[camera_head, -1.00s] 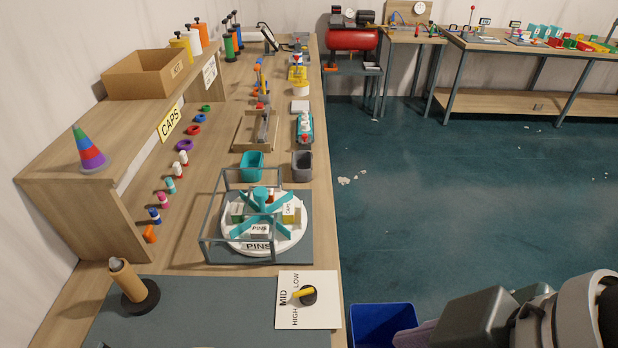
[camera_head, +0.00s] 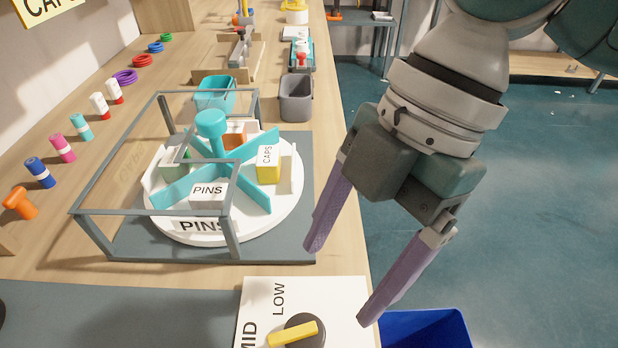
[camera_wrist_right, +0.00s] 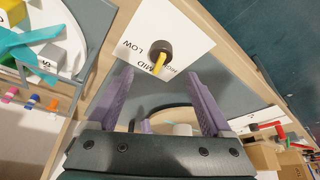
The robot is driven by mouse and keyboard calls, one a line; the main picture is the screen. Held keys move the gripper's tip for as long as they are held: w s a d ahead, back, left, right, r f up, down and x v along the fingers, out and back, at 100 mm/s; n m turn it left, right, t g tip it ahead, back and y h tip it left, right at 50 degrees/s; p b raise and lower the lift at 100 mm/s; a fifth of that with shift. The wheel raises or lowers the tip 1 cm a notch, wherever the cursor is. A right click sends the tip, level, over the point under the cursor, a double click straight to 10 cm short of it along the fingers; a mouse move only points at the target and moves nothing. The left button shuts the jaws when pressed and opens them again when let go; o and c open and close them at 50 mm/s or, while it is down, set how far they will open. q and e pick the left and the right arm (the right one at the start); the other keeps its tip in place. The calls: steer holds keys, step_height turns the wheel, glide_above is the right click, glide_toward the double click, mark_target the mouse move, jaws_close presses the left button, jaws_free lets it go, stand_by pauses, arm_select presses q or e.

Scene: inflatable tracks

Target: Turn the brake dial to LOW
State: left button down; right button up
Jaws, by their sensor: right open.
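The brake dial is a black round knob (camera_head: 305,331) with a yellow pointer (camera_head: 292,334), on a white plate (camera_head: 345,300) at the bottom of the head view. The pointer points left, roughly to MID; LOW is printed towards the back. The plate's lower part is cut off there. My right gripper (camera_head: 341,282) is open and empty, its purple fingers pointing down above the plate's back right corner. In the right wrist view the knob (camera_wrist_right: 160,48) shows just past and between the open fingertips, apart from them. My left gripper is out of view.
A turntable (camera_head: 290,205) with teal vanes and labelled blocks stands behind the plate, inside a grey frame (camera_head: 95,235). Teal (camera_head: 214,98) and grey (camera_head: 296,102) bins stand farther back. A blue bin (camera_head: 430,330) is on the floor beside the bench's right edge.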

mark_target(309, 325)
steer(key=x, duration=0.9)
steer(key=shift+s+a+f+b, duration=0.15)
steer(key=shift+s+f+b, duration=0.05)
steer(key=shift+s+b, duration=0.15)
steer(key=shift+w, duration=0.1)
jaws_close()
